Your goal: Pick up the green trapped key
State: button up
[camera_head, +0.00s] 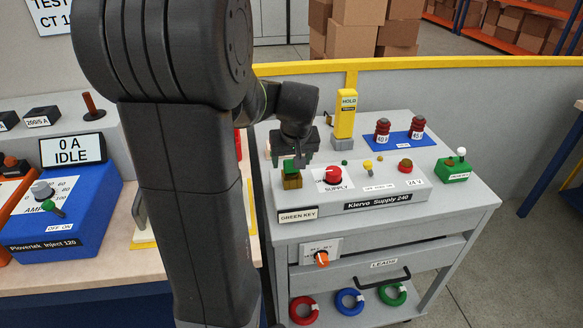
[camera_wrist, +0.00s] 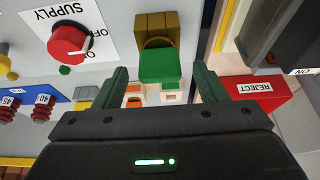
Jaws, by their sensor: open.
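The green trapped key (camera_head: 291,166) sits in a brass lock block (camera_head: 292,181) on the grey Klervo Supply 240 panel, above the "GREEN KEY" label (camera_head: 298,216). In the wrist view the key's green head (camera_wrist: 160,66) lies between the two fingers, with the brass block (camera_wrist: 157,24) beyond it. My gripper (camera_head: 290,159) is right over the key, pointing down. In the wrist view its two green-tinted fingers (camera_wrist: 161,80) stand apart on either side of the head, with a visible gap on each side. It holds nothing.
A red supply switch (camera_head: 333,175) stands close right of the lock, with small knobs further right. A yellow HOLD-marked device (camera_head: 346,116) and red insulators (camera_head: 382,130) stand behind. A red REJECT box (camera_wrist: 254,90) is near the fingers in the wrist view.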

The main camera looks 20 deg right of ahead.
jog(key=shift+w+f, duration=0.15)
jog(key=shift+f, duration=0.25)
jog(key=c, duration=1.1)
jog(key=shift+r, duration=0.1)
